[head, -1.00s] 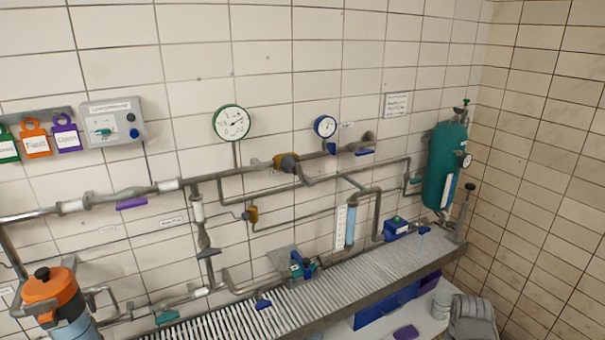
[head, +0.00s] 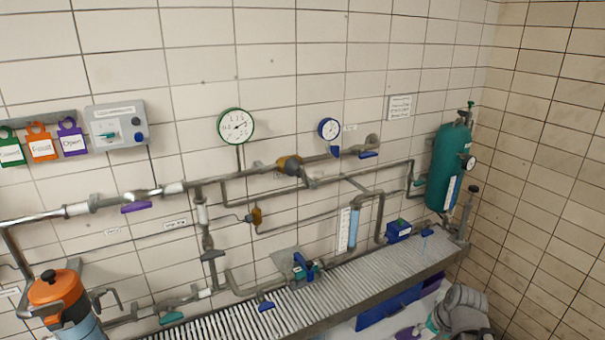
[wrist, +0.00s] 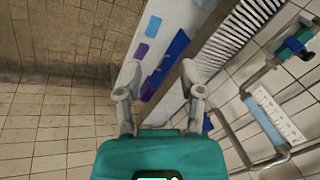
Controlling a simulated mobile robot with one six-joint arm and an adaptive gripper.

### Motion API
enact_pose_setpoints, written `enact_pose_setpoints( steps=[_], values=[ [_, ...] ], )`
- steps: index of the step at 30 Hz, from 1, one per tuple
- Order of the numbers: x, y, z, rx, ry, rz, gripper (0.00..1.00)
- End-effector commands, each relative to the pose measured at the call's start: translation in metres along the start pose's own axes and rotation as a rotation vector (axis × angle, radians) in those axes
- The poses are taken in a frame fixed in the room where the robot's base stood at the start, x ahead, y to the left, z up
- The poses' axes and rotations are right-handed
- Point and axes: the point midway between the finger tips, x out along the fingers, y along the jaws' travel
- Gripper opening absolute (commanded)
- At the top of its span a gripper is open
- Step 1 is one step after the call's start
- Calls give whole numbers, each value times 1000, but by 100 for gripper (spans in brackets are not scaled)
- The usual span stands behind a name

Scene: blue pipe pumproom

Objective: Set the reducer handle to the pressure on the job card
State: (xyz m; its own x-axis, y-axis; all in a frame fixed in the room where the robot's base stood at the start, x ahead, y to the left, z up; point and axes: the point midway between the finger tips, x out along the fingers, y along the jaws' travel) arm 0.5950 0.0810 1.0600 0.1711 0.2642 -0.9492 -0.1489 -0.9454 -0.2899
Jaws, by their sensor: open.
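The reducer (head: 289,164) is a brass-coloured body with a dark middle on the upper pipe run in the head view. A short grey handle (head: 309,181) slants down from it; no setting can be read. A small blue-rimmed gauge (head: 329,128) is to its right and a larger green-rimmed gauge (head: 235,126) to its left. A white card (head: 400,106) on the wall may be the job card; its print is too small to read. My gripper (wrist: 160,85) is open and empty in the wrist view, well away from the reducer, facing the floor and bench.
A slatted grating (head: 330,285) runs below the pipes. A teal cylinder (head: 447,165) stands at the right corner. An orange-topped vessel (head: 55,290) is at lower left. Tags (head: 42,146) and a control box (head: 118,125) hang at left. The wall before the reducer is clear.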

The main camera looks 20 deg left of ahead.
Motion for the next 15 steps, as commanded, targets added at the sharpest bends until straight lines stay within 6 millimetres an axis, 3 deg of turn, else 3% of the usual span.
enact_pose_setpoints(
  steps=[1,6,15],
  values=[
    [-4,-28,-12,40,21,-69,50],
    [-17,-117,-41,241,66,-338,50],
    [-63,-262,-82,692,-17,-808,50]
  ],
)
